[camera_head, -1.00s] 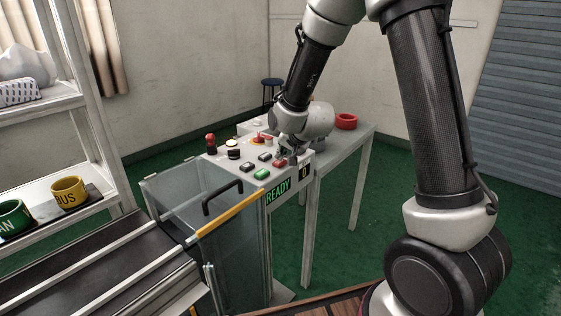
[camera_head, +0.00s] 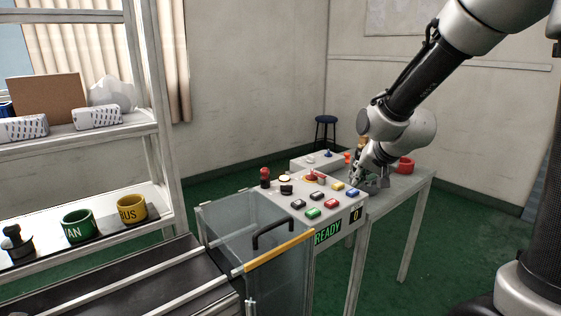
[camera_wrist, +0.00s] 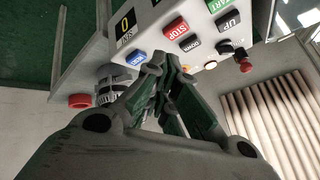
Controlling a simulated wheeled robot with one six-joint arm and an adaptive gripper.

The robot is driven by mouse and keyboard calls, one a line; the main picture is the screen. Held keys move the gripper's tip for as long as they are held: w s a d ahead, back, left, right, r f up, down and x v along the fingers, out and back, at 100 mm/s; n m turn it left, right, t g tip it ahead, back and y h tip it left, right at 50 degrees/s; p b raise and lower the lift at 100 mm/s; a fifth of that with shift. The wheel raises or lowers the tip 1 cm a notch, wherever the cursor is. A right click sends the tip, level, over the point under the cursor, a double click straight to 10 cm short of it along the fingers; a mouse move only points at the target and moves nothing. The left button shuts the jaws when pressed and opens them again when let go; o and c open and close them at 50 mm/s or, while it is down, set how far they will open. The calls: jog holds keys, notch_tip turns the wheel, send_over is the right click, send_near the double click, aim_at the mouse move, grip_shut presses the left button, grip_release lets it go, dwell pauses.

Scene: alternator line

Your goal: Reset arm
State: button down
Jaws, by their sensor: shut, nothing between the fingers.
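My gripper (camera_head: 368,172) is at the back right side of the control panel (camera_head: 330,222) in the head view, partly hidden by its own wrist. In the wrist view my gripper (camera_wrist: 168,65) has its fingers together with nothing between them. Beyond the fingertips are the red STOP button (camera_wrist: 176,29), the blue button (camera_wrist: 135,57) and the black DOWN button (camera_wrist: 190,43). The fingers look apart from the buttons. The panel's front reads READY, with a 0 on a small display (camera_head: 356,214).
A clear guarded bin with a yellow-edged lid (camera_head: 280,250) stands left of the panel. A table (camera_head: 415,185) behind it carries a red ring (camera_head: 405,164). A shelf (camera_head: 160,130) with green (camera_head: 77,226) and yellow cups (camera_head: 131,208) is at left. Green floor is free at right.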

jog(key=s+d+r+n+g, duration=0.1)
jog(key=s+d+r, duration=0.2)
jog(key=s, duration=0.6)
jog(key=s+d+r+n+g+h, duration=0.1)
jog(key=s+d, duration=0.3)
jog(key=s, duration=0.6)
jog(key=s+d+r+n+g, duration=0.1)
jog(key=s+d+r+n, duration=0.1)
jog(key=s, duration=0.7)
notch_tip(320, 180, up, 3)
jog(key=shift+s+d+f+n+h, duration=0.2)
jog(key=shift+d+n+h, duration=0.15)
jog(key=shift+d, duration=0.45)
jog(key=shift+w+a, duration=0.1)
jog(key=shift+w, duration=0.05)
